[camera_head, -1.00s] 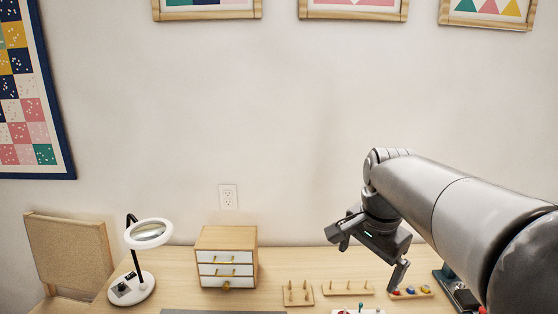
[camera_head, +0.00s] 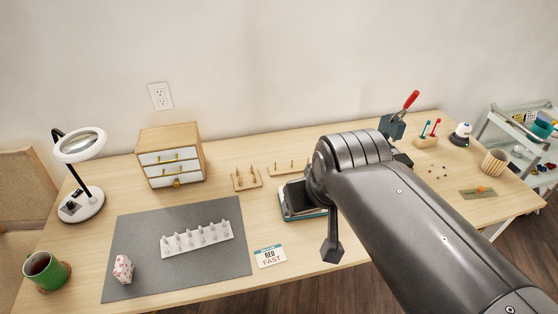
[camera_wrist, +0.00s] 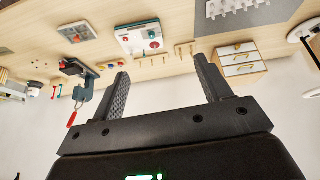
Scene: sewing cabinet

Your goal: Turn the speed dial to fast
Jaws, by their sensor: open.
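A white panel with a teal edge and small red knobs (camera_wrist: 140,40) shows in the wrist view, beyond my fingertips. Which knob is the speed dial is too small to tell. In the head view what looks like the same panel (camera_head: 297,203) lies at the middle of the table, partly covered by my arm. A card (camera_head: 271,256) reading "RED" and "FAST" lies at the table's front edge. My gripper (camera_wrist: 162,66) is open and empty, apart from the panel. In the head view my arm hides most of it; one dark finger shows.
A grey mat (camera_head: 180,285) holds a white rack (camera_head: 196,239) and a small patterned block (camera_head: 122,269). A green mug (camera_head: 46,271), magnifier lamp (camera_head: 81,150) and drawer box (camera_head: 171,156) stand left. Pegged boards (camera_head: 247,180) lie behind the panel. A red-handled clamp (camera_head: 394,124) stands right.

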